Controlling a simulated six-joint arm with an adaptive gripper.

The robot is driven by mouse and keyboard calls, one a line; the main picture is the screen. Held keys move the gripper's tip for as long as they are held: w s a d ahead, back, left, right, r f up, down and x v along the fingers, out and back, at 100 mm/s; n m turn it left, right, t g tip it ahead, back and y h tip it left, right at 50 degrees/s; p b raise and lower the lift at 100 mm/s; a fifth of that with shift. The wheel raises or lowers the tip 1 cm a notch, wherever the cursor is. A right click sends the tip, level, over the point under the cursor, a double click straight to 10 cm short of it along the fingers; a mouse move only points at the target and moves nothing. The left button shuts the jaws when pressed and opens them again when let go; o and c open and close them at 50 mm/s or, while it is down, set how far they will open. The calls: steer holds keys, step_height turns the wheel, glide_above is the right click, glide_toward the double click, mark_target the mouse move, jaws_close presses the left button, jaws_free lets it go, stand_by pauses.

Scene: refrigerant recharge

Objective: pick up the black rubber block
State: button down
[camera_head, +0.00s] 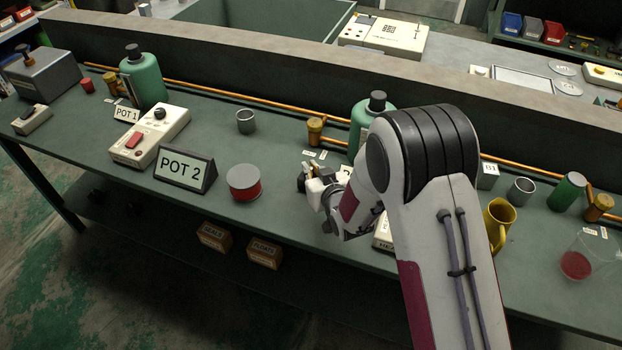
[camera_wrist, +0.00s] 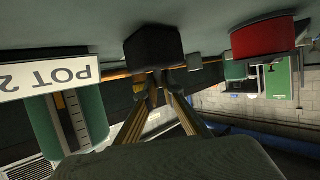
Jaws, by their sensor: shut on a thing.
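The black rubber block (camera_wrist: 153,46) shows in the wrist view at the top middle, right at the fingertips. My gripper (camera_wrist: 156,88) is shut on it, with its two brass-coloured fingers closing together at the block. I cannot tell whether the block touches the bench or is clear of it. In the head view my gripper (camera_head: 312,182) is low over the front part of the bench, right of the red tin.
The green bench (camera_head: 270,222) holds a POT 2 sign (camera_head: 184,168), a red tin with a grey lid (camera_head: 244,184) and a grey cup (camera_head: 245,122). A green bottle (camera_head: 367,115) stands behind my gripper. A yellow mug (camera_head: 498,222) is right of my arm.

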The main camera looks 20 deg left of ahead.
steer(key=shift+r, duration=0.15)
steer(key=shift+r, duration=4.9)
steer(key=shift+a, duration=0.1)
